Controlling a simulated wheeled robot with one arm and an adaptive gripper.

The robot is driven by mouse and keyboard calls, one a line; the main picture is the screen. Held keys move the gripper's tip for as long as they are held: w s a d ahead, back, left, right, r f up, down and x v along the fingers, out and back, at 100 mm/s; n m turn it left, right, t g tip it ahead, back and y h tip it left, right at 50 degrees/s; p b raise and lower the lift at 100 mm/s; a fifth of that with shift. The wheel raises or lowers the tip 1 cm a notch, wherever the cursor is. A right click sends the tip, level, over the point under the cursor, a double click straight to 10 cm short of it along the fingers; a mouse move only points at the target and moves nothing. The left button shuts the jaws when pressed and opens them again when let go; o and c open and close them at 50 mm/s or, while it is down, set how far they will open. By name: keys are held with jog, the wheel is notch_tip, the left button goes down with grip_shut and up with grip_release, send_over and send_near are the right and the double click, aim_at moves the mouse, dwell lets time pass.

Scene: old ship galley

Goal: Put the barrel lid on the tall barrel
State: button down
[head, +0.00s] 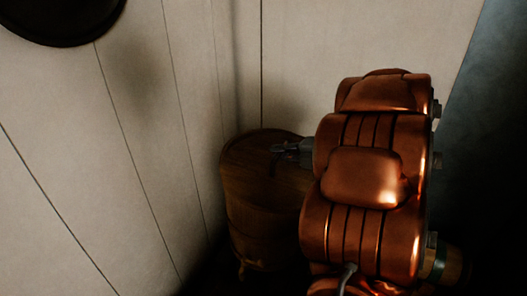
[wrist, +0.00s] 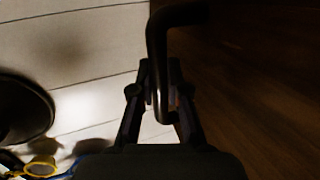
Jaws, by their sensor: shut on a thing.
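The tall barrel (head: 262,235) is brown wood and stands in the corner between two pale plank walls. The barrel lid (head: 250,150) is a round wooden disc over the barrel's top, and its wood fills the right of the wrist view (wrist: 255,95). My gripper (head: 278,150) is shut on the lid's dark bent handle (wrist: 158,50), coming in from the right. The lid looks level and close to the rim in the head view. I cannot tell whether it touches the rim. My arm hides the barrel's right side.
Pale plank walls (head: 150,130) stand close to the barrel on the left and behind. A dark round object (head: 60,18) is on the left wall. A yellow ring (wrist: 40,169) shows low in the wrist view. The right side is dark.

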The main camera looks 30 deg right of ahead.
aim_at(268, 138)
jog(key=shift+s+d, duration=0.4)
jog(key=shift+s, duration=0.1)
jog(key=w+d, duration=0.1)
jog(key=w, duration=0.4)
jog(key=w+d+f+p, duration=0.1)
jog(key=w+d, duration=0.1)
jog(key=w, duration=0.3)
jog(key=w+d+p, duration=0.1)
jog(key=w+d, duration=0.1)
jog(key=w, duration=0.3)
jog(key=shift+f, duration=1.95)
jog(key=shift+f, duration=0.15)
jog(key=c, duration=1.2)
grip_release()
jog(key=shift+o, duration=0.2)
